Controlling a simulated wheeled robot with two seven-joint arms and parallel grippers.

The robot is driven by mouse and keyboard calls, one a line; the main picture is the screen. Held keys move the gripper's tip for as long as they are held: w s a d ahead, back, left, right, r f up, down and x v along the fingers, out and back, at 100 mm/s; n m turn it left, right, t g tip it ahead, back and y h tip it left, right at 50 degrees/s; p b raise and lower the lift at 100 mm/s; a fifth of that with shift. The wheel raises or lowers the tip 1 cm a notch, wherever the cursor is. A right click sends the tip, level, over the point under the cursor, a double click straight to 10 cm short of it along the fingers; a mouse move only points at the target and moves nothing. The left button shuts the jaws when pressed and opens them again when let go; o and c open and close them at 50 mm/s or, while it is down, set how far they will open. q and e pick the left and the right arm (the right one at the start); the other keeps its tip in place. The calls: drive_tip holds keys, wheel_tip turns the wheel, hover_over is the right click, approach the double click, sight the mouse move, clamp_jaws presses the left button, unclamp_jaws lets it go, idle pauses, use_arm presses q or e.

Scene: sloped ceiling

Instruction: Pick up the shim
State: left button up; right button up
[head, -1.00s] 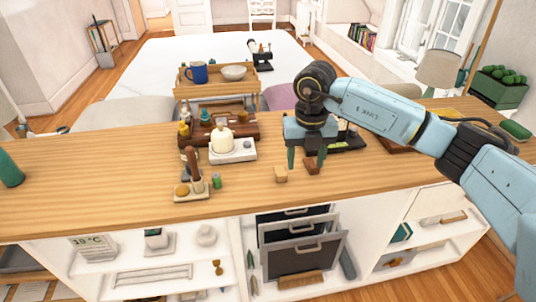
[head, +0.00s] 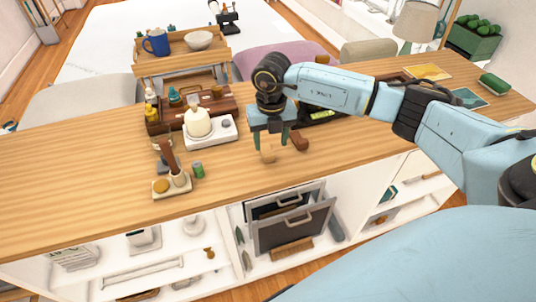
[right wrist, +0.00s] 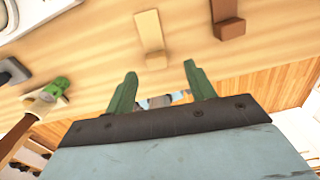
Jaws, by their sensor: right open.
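Two small wooden pieces lie near the front edge of the counter: a light tan piece (head: 267,154) and a reddish-brown piece (head: 299,141). I cannot tell for sure which is the shim. In the right wrist view the tan piece (right wrist: 149,33) is long with a blocky end, and the brown piece (right wrist: 227,17) lies to its right. My right gripper (head: 271,138) is open and empty, its green fingers pointing down close to both pieces. In the right wrist view its fingertips (right wrist: 160,72) are apart, with the tan piece ahead of the gap. My left gripper is not in view.
Open drawers (head: 292,228) are below.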

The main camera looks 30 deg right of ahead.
sight(269, 153)
drive_tip(key=f, duration=0.4)
drive_tip(key=shift+a+f, duration=0.3)
drive_tip(key=shift+f, duration=0.1)
drive_tip(key=c, duration=1)
drive_tip(key=shift+r, duration=5.05)
drive_tip(key=shift+c, duration=0.2)
